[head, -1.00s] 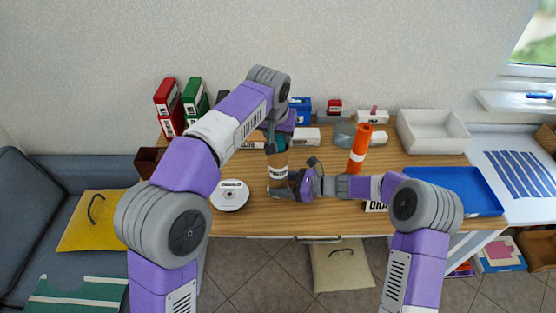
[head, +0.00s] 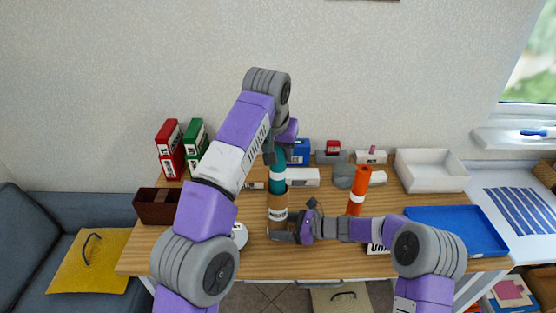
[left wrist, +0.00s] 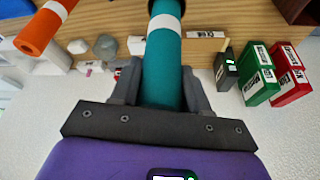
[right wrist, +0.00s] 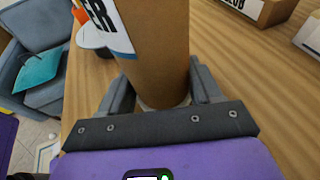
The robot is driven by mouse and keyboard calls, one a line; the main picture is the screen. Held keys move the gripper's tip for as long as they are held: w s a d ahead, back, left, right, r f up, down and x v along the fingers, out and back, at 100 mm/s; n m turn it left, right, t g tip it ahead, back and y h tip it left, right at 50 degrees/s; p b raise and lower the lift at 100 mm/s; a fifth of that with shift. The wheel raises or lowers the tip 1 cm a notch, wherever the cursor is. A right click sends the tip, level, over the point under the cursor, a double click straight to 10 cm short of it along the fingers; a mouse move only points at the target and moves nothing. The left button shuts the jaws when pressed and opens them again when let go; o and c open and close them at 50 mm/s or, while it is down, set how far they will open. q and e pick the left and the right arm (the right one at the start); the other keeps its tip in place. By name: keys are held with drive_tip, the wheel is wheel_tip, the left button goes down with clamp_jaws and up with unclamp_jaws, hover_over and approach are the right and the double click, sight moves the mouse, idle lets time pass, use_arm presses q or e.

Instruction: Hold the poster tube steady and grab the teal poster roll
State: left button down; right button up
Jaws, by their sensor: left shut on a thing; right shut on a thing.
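The brown poster tube (head: 278,204) stands upright on the desk, with a white label on its side. My right gripper (head: 287,234) is shut around the tube near its base; the right wrist view shows the cardboard (right wrist: 155,45) between both fingers. The teal poster roll (head: 278,173) rises from the tube's top, with a white band just above the rim. My left gripper (head: 277,153) is shut on the roll's upper part, as the left wrist view shows the teal roll (left wrist: 166,75) between its fingers.
An orange roll (head: 359,187) stands to the right. A blue tray (head: 450,222) and a white bin (head: 432,170) are at the right. Red (head: 169,150) and green binders (head: 195,150) and a brown box (head: 157,207) stand left. A disc (head: 239,236) lies behind my left arm.

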idle(0.4)
idle(0.3)
drive_tip(key=o, duration=0.9)
